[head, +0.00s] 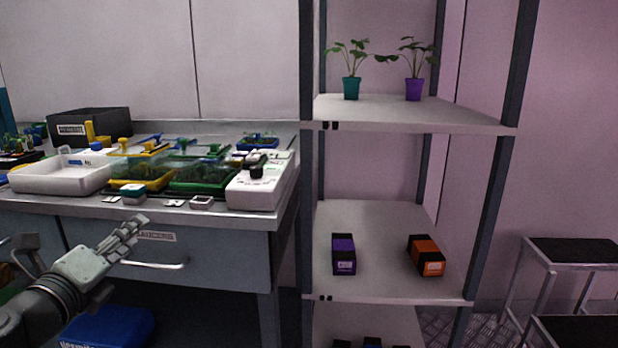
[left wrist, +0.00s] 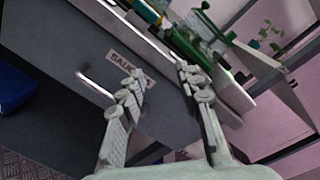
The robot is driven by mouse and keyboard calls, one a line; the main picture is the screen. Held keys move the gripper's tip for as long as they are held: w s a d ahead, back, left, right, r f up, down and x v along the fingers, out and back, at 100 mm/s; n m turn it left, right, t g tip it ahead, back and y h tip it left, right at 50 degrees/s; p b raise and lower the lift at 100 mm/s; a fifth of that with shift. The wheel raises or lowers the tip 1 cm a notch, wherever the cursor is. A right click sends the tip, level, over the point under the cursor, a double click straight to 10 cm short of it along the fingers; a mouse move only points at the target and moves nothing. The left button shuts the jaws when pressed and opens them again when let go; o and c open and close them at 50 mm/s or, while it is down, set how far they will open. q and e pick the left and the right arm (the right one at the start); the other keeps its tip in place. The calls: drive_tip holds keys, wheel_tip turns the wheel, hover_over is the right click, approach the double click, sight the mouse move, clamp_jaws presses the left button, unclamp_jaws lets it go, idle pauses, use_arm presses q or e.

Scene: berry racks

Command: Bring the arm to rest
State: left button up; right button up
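My left gripper (head: 132,232) is in front of the bench drawer in the head view, its fingers pointing up and to the right. In the left wrist view its two fingers (left wrist: 160,72) stand apart with nothing between them, so it is open and empty. It is clear of the shelf, and I see it holding nothing. My left forearm comes in from the lower left. My right gripper is in neither view.
The drawer (head: 200,262) with its handle is behind the gripper. The bench holds a white tray (head: 60,180), green and yellow trays and a white device (head: 262,185). A rack (head: 400,112) holds two potted plants and boxes.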

use_arm(q)
drive_tip(key=s+f+n+g+y, duration=0.2)
drive_tip(key=s+f+n+g, duration=0.15)
drive_tip(key=f+n, duration=0.7)
drive_tip(key=s+f+n+g+y, duration=0.2)
drive_tip(key=s+f+n+g, duration=0.3)
drive_tip(key=f, duration=1.1)
drive_tip(key=s+d+f+n+g+h, duration=0.1)
drive_tip(key=s+d+f+n+g, duration=0.1)
drive_tip(key=s+f, duration=0.6)
drive_tip(key=s+d+f+n+g+h+p, duration=0.1)
drive_tip(key=s+d+f+n+g, duration=0.1)
drive_tip(key=s+f+n+g, duration=0.2)
drive_tip(key=s+f+n, duration=0.3)
drive_tip(key=s+f, duration=0.2)
drive_tip(key=shift+d+f, duration=0.25)
drive_tip(key=shift+d, duration=0.1)
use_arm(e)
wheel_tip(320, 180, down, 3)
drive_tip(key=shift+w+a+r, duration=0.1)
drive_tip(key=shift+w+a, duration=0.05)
use_arm(q)
drive_tip(key=shift+w, duration=0.1)
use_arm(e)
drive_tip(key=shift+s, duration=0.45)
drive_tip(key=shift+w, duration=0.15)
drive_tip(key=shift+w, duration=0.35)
